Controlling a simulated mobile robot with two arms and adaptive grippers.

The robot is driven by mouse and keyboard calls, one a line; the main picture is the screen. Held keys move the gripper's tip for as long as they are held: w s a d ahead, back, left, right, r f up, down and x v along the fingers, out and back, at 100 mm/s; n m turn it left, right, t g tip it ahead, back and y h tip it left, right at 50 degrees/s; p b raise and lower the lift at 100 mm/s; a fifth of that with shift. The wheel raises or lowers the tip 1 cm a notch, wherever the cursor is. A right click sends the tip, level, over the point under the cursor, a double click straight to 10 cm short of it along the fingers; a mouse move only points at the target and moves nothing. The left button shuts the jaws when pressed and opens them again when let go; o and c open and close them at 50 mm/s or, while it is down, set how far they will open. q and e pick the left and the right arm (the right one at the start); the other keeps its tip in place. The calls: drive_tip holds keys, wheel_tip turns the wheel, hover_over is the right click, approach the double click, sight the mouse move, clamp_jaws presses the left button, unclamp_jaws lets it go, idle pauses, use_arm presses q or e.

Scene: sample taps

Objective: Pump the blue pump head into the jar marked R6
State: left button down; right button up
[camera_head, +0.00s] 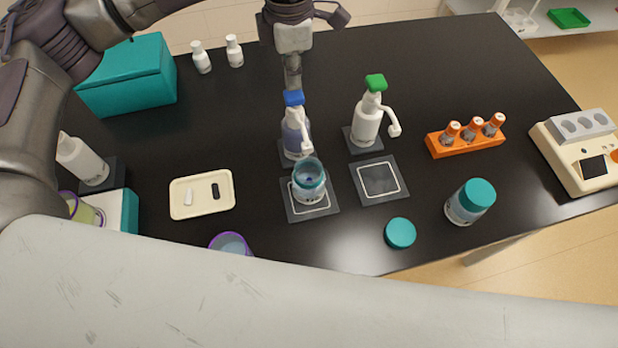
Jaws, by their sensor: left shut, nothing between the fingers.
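The blue pump head (293,98) tops a bottle of bluish liquid (295,133) standing on a dark pad. Its spout points toward me, over an open jar (309,183) with a teal rim. That jar stands on a dark square mat (327,204) with a white outline; its label is too small to read. My left gripper (292,84) is shut and empty, pointing down right above the blue head; I cannot tell whether it touches. A second jar with a teal lid (477,194) stands at the right; its marking is unreadable. My right gripper is out of view.
A green-headed pump bottle (367,121) stands close right of the blue one, behind an empty mat (379,182). A loose teal lid (400,233), an orange vial rack (463,147), a cream tray (202,209) and a teal box (126,85) also occupy the black table.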

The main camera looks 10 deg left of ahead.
sight(294, 94)
use_arm(q)
drive_tip(key=shift+f+b, duration=1.45)
drive_tip(key=shift+f, duration=0.15)
drive_tip(key=shift+r+p, duration=0.6)
drive_tip(key=shift+r, duration=1.1)
wheel_tip(294, 94, up, 6)
drive_tip(key=p, duration=0.2)
drive_tip(key=shift+p, duration=0.3)
drive_tip(key=shift+s+f, duration=0.1)
